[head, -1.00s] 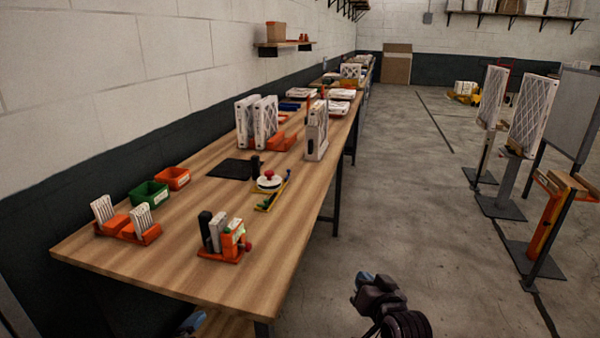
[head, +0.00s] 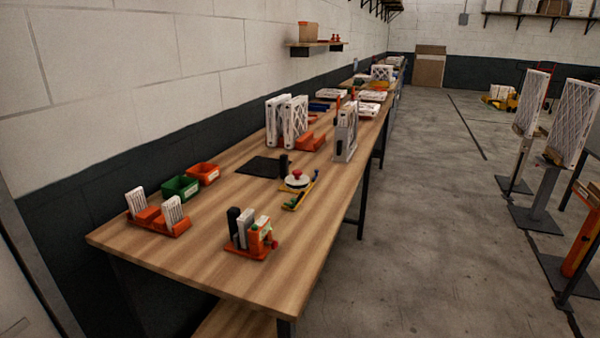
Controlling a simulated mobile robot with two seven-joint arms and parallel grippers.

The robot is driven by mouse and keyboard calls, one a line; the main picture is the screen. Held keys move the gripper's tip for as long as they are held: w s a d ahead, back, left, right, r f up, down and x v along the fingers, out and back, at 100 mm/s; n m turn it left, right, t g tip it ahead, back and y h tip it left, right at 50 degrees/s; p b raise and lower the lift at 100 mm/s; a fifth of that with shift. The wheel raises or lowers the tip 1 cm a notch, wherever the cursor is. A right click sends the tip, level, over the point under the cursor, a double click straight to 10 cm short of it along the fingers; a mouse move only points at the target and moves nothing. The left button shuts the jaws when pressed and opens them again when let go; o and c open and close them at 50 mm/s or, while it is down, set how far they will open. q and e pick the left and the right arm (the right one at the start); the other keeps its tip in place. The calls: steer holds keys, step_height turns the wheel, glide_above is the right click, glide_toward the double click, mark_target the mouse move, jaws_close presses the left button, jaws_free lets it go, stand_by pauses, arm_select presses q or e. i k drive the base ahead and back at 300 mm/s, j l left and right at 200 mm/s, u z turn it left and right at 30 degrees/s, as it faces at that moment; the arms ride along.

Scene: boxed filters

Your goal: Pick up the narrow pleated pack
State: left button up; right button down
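Two small white pleated packs stand upright in an orange holder (head: 150,219) at the near left of the wooden table (head: 205,258). The left pack (head: 135,202) and the right pack (head: 172,210) look close in size, and I cannot tell which is the narrow one. A second orange holder (head: 250,252) near the front edge carries a white slab (head: 245,228), a greyish slab beside it and a dark upright piece (head: 233,222). Larger white pleated filters (head: 294,122) stand farther back. Neither of my grippers shows in the head view.
A green bin (head: 180,188) and an orange bin (head: 204,173) sit along the wall side. A black mat (head: 258,166) and a round white piece with a red knob (head: 297,179) lie mid-table. Floor right of the table is clear up to the filter stands (head: 543,208).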

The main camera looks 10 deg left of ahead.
mark_target(245, 221)
steer(key=l+u, duration=1)
steer(key=l, duration=0.2)
steer(key=i+j, duration=0.15)
steer(key=j, duration=0.25)
steer(key=i+j+z, duration=0.15)
steer(key=j, duration=0.2)
steer(key=i+j, duration=0.2)
steer(key=j, duration=0.2)
steer(key=i+j+z, duration=0.1)
steer(key=j, duration=0.3)
steer(key=i+j+z, duration=0.1)
steer(key=j, duration=0.3)
steer(key=i, duration=0.1)
